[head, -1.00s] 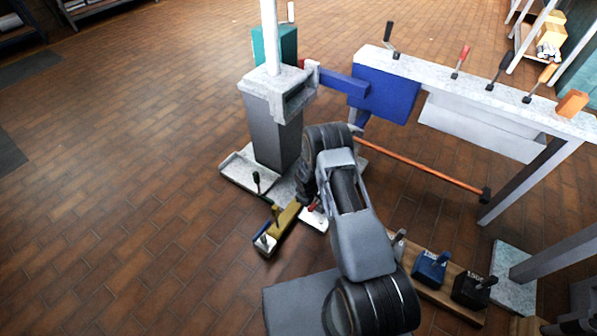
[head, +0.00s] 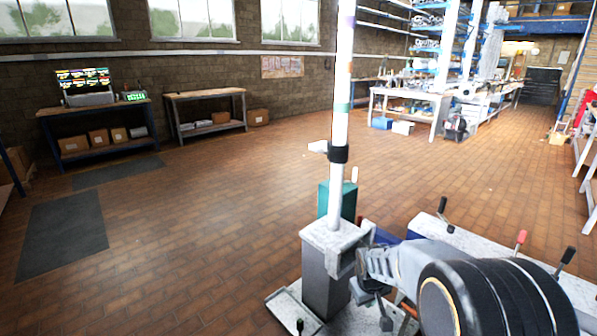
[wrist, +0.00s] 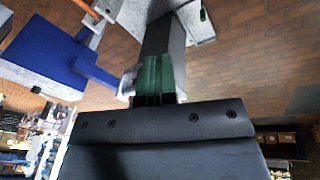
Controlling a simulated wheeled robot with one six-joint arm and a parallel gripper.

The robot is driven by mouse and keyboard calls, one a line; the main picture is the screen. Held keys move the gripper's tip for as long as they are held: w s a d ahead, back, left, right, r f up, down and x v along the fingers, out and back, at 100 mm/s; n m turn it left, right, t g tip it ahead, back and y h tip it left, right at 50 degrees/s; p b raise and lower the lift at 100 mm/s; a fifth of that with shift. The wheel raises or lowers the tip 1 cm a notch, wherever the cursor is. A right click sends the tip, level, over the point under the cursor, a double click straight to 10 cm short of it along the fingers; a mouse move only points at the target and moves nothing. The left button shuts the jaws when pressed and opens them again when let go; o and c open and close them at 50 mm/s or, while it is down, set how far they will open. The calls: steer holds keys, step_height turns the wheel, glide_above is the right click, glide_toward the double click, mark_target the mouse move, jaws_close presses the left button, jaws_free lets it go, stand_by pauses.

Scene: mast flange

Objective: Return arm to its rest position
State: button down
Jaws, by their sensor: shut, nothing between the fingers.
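My arm reaches in from the bottom right of the head view, with a large black joint close to the camera and a grey wrist ahead of it. The wrist is just right of the grey mast block (head: 325,235) and overlaps it in the picture; I cannot tell whether they touch. My gripper (wrist: 155,99) shows in the wrist view as small dark fingers past a wide dark plate, shut and empty. A green block (wrist: 160,74) appears just beyond them, in front of the grey column (wrist: 163,38). The fingers are not clear in the head view.
A white mast (head: 341,120) with a black band rises from the block, with a teal box (head: 336,200) behind. A white-topped bench (head: 460,238) with upright levers stands at right. A blue panel (wrist: 50,52) is left in the wrist view. The floor at left is open.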

steer(key=s+a+r+m+p, duration=0.1)
steer(key=s+r+p, duration=0.4)
steer(key=s+r, duration=0.3)
steer(key=s+a+r+m+t+y+p, duration=0.1)
steer(key=s+r+p, duration=0.5)
steer(key=r, duration=1)
steer(key=shift+s+m, duration=0.7)
steer(key=shift+s, duration=0.85)
steer(key=shift+a, duration=0.1)
